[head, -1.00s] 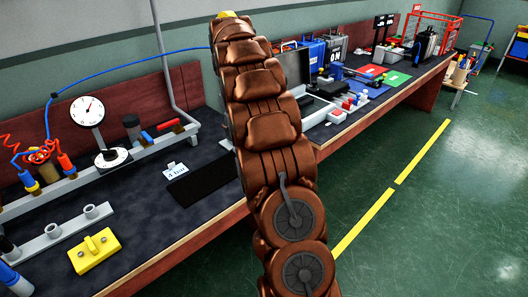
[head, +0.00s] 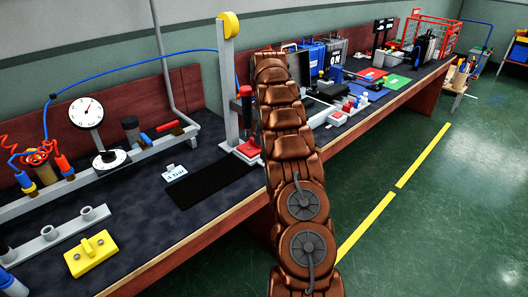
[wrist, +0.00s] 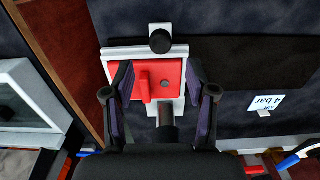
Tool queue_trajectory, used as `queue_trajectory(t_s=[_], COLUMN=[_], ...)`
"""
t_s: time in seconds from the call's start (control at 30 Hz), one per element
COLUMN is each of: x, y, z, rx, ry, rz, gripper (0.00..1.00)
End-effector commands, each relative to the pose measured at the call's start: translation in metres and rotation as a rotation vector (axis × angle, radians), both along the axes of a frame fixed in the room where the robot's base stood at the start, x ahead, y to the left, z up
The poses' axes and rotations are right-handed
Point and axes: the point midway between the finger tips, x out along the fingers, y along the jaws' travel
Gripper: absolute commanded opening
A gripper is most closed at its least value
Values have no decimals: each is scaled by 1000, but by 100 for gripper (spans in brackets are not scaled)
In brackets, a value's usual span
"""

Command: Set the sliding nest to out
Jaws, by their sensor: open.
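The sliding nest is a red block with a raised red bar (wrist: 144,82) and a small grey round spot, on a pale base. In the head view its red part (head: 248,149) shows at the foot of a grey press column (head: 228,85), partly behind my arm. In the wrist view my gripper (wrist: 160,78) is open, one finger on each side of the red block. I cannot tell whether the fingers touch it. A black round knob (wrist: 160,41) shows just beyond the block. My gripper is hidden behind my arm in the head view.
A black mat (head: 205,185) and a "4 bar" card (head: 174,173) lie left of the press. A grey open-lidded case (head: 318,108) stands to the right. A dial gauge (head: 86,112) and a yellow block (head: 91,253) are farther left.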

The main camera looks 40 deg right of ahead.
Motion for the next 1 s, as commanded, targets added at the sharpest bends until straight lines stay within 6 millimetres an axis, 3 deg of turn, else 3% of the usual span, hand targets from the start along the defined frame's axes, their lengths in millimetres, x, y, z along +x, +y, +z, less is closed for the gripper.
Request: queue_trajectory(t_s=[0.53, 0.97, 1.0], x=[-1, -1, -1], y=[1, 1, 1], z=[-59, -67, -67], rx=[3, 1, 1], ry=[4, 2, 2], rz=[-1, -1, -1], gripper=[57, 57, 52])
